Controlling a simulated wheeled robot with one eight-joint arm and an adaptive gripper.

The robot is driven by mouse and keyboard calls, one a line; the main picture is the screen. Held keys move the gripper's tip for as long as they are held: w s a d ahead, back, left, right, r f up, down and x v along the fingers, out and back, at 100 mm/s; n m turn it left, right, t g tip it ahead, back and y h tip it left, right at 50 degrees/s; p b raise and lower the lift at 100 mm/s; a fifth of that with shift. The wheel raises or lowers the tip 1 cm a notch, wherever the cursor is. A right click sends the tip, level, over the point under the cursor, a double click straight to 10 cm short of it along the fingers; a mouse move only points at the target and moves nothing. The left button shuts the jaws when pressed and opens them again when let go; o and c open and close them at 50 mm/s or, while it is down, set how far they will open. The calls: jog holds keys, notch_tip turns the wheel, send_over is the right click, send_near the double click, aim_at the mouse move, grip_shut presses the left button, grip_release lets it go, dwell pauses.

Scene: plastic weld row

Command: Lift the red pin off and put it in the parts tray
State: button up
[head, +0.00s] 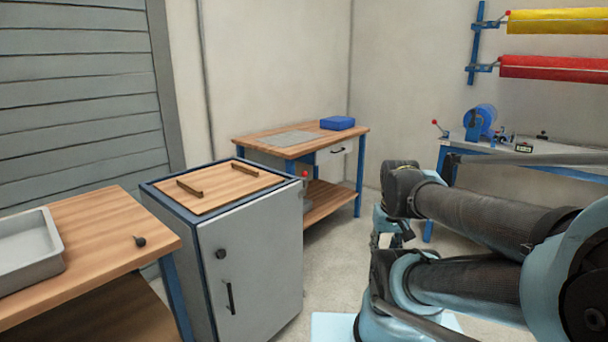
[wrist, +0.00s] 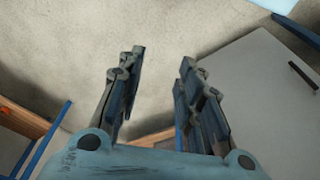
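A grey, open tray (head: 58,262), which looks like the parts tray, sits at the left on a wooden bench top; its left part is cut off by the frame. I cannot make out a red pin for certain. A small red tip (head: 305,174) shows just behind the right edge of the grey cabinet; what it belongs to is mostly hidden. My gripper (head: 388,240) hangs right of the cabinet in the head view, partly hidden by my arm. In the wrist view my gripper (wrist: 155,85) is open and empty, its fingers apart above the floor.
The grey cabinet (head: 255,265) has a wooden top with two brown bars. A black knobbed item (head: 140,240) lies on the near bench (head: 110,225). A far bench holds a blue box (head: 337,123). A right-hand bench carries a blue machine (head: 480,122). Floor between is clear.

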jog(key=shift+w+d, duration=0.2)
jog(key=shift+w, duration=0.3)
jog(key=shift+o, duration=1.4)
jog(key=shift+s+r, duration=0.15)
jog(key=w+a+r+m+y, duration=0.1)
jog(key=w+a+r+m, duration=0.2)
jog(key=w+r, duration=0.5)
jog(key=w+a+r+m+g+y, duration=0.1)
jog(key=w+a+r+m, duration=0.35)
jog(key=w, duration=0.45)
jog(key=w+a+r+m+y, duration=0.1)
jog(key=w+a+r+m, duration=0.15)
jog(key=w+r, duration=0.6)
jog(key=w+a+r+m+y, duration=0.2)
jog(key=w+a+m, duration=0.3)
jog(key=w, duration=0.8)
jog(key=shift+n+g, duration=0.3)
jog(key=shift+n, duration=0.1)
jog(key=shift+w+a+r+x, duration=0.1)
jog(key=shift+w+a+x, duration=0.05)
jog(key=shift+x, duration=2.9)
jog(key=shift+w+a+r+x, duration=0.1)
jog(key=shift+w+a+x, duration=0.1)
jog(key=shift+x, duration=2.8)
jog(key=shift+w+a+x, duration=0.1)
jog(key=shift+w+x, duration=0.05)
jog(key=shift+x, duration=2.9)
jog(key=shift+r, duration=0.1)
grip_shut()
